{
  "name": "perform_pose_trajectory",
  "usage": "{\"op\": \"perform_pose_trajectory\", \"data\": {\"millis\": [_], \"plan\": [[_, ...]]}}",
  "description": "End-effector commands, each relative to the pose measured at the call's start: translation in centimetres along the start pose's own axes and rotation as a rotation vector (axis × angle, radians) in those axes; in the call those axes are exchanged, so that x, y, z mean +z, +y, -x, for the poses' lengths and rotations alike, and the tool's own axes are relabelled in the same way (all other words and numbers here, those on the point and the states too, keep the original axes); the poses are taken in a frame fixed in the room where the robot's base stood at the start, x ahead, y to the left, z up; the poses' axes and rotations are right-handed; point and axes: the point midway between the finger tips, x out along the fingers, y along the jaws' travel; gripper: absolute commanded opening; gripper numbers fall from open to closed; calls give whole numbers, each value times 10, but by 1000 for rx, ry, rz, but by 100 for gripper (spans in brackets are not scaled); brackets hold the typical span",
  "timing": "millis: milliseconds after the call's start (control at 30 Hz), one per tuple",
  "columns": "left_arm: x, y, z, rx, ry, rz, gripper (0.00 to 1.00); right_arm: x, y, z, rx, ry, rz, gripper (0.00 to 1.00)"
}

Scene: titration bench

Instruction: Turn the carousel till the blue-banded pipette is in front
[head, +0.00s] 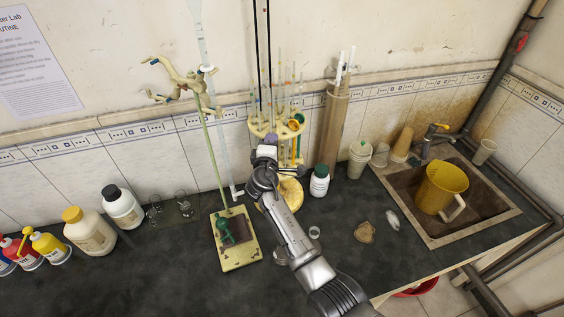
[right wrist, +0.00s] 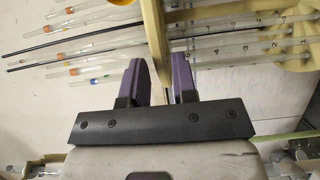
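The carousel (head: 290,128) is a yellowed rack on the bench with thin upright pipettes around it. My right gripper (head: 264,150) is at its front side in the head view and partly hides it. In the right wrist view, my right gripper (right wrist: 162,75) has its two purple fingers apart, with a thin yellow part of the carousel (right wrist: 154,40) running between them. A firm grip does not show. The blue-banded pipette (right wrist: 93,80) lies at the lower left of the pipettes there, left of the fingers. Other pipettes carry red, orange or green bands. My left gripper is not in view.
A white bottle with a green cap (head: 320,181) stands close right of the carousel. A burette stand (head: 236,240) is to the left. Further right are cups (head: 359,158) and a sink with a yellow jug (head: 441,187).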

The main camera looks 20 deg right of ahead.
Motion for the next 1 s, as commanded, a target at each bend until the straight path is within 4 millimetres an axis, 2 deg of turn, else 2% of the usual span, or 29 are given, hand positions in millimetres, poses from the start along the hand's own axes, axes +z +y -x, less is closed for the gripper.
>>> {"op": "perform_pose_trajectory", "data": {"millis": [33,233,433,1000], "plan": [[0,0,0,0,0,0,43,0,0,0,0,0,0,21],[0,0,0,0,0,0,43,0,0,0,0,0,0,2],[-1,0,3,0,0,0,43,1,1,0,-1,6,1,1],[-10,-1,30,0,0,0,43,16,1,-2,-2,102,2,1]]}}
